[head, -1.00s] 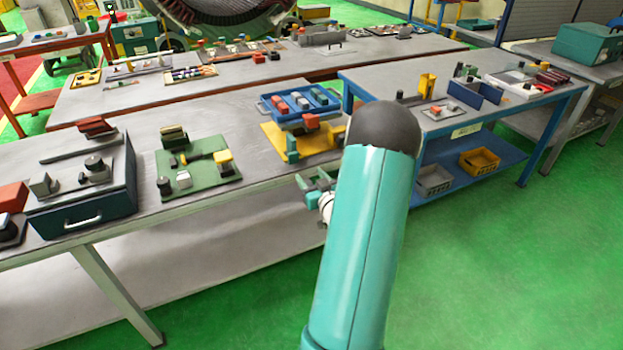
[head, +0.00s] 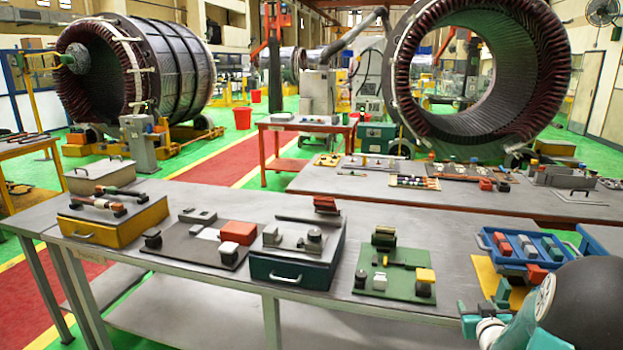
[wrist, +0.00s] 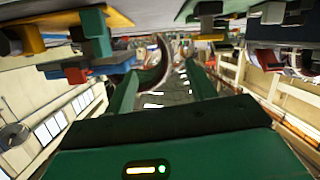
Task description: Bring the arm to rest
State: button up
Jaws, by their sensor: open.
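My teal arm with its dark rounded joint (head: 588,310) shows in the lower right corner of the head view. My gripper (head: 470,318) is partly seen there, low beside the front edge of the grey workbench (head: 120,225). In the wrist view my gripper (wrist: 162,88) has its two green fingers spread apart, with nothing between them. That view appears upside down, with bench things along its top. Much of the arm is out of the frame.
A green board (head: 395,278), a blue drawer box (head: 290,265), a yellow drawer box (head: 110,225) and a blue tray (head: 520,262) sit on the bench. Large stators (head: 135,72) stand behind. A red walkway (head: 215,165) runs between benches.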

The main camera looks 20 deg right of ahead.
jog(key=a+r+n+g+y, duration=0.15)
jog(key=a+r, duration=0.35)
jog(key=a, duration=0.6)
jog(key=a+r+g+y, duration=0.15)
jog(key=a+r, duration=0.35)
jog(key=a, duration=0.5)
jog(key=s+a+r+n+g+y, duration=0.2)
jog(key=s+a+r+g+y, duration=0.1)
jog(key=s+a, duration=1.4)
jog(key=a+g+y, duration=0.1)
jog(key=a, duration=0.3)
jog(key=shift+n, duration=0.25)
jog(key=c, duration=0.4)
jog(key=shift+d, duration=0.15)
